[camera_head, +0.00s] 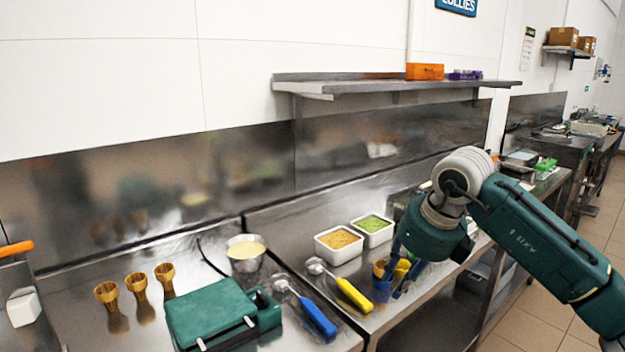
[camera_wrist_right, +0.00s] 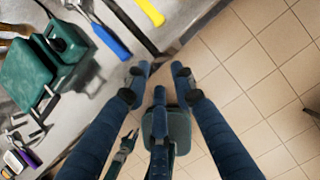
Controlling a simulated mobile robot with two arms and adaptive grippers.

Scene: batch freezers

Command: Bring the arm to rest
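My right gripper (camera_head: 398,272) hangs from the dark green arm that comes in from the right. Its blue fingers point down in front of the counter's edge. The right wrist view shows the fingers (camera_wrist_right: 160,69) spread apart with nothing between them and tiled floor beyond.

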